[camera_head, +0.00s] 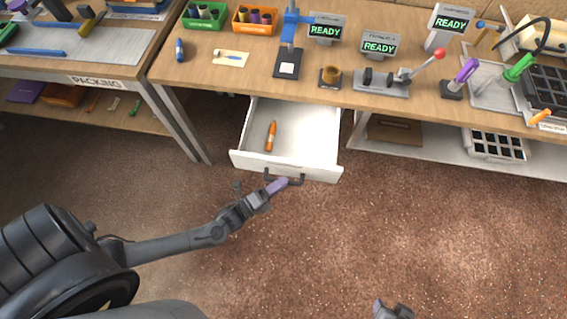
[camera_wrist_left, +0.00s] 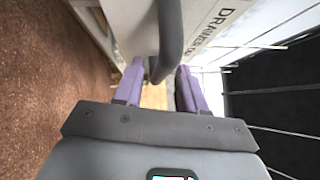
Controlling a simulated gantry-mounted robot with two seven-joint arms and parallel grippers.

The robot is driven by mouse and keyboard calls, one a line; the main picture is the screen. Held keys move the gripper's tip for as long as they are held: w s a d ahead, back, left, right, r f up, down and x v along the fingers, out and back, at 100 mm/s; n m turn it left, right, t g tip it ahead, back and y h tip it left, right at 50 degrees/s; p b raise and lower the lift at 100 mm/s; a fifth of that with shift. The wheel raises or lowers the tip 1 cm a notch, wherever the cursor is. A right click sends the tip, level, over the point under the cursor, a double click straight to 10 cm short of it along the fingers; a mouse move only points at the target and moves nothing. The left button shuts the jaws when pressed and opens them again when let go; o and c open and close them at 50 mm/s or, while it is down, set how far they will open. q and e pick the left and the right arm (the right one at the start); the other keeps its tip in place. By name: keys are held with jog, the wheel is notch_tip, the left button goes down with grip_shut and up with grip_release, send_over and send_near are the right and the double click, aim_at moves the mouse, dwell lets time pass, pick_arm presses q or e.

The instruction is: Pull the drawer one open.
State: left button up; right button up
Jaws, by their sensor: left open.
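The white drawer (camera_head: 257,161) stands pulled out from under the wooden bench, with an orange marker-like item (camera_head: 271,136) lying inside it. Its dark handle (camera_head: 298,181) is on the front panel. My left gripper (camera_head: 279,185) is at the left part of the handle. In the left wrist view the drawer front (camera_wrist_left: 203,22) carries a partly hidden label starting "DRAWER". There the open purple fingers of my left gripper (camera_wrist_left: 160,72) lie on either side of the dark handle bar (camera_wrist_left: 170,38). My right gripper (camera_head: 391,309) is only partly visible at the bottom edge.
The bench (camera_head: 215,82) above the drawer holds bins, a blue stand, a red-knobbed lever and several READY displays. A packing table (camera_head: 80,72) stands at left. A lower shelf (camera_head: 450,150) is right of the drawer. The brown floor (camera_head: 420,220) in front is clear.

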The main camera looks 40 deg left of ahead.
pick_arm(q)
jog(key=v, duration=0.9)
jog(key=shift+p, duration=0.35)
jog(key=shift+s, duration=0.15)
